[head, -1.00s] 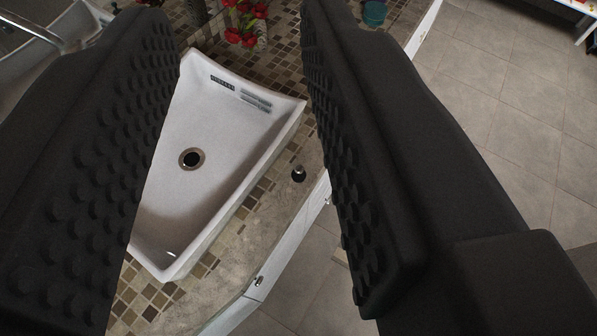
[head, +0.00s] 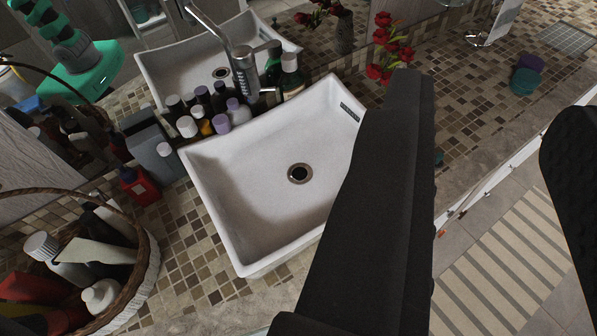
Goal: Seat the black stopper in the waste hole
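The waste hole (head: 299,174) is a dark round opening with a metal ring in the floor of the white basin (head: 245,190). Nothing sits in it. The black stopper does not show now; earlier it stood on the counter beside the basin, and my near finger may cover that spot. My gripper (head: 490,125) is open and empty. Its left finger crosses the basin's right side and the counter, and its right finger is at the right picture edge.
Several bottles (head: 210,112) and a faucet (head: 245,72) stand behind the basin. A wicker basket (head: 146,275) of bottles is at lower left. Red flowers (head: 388,45) and a teal jar (head: 524,82) are on the tiled counter. A striped rug (head: 505,260) lies on the floor.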

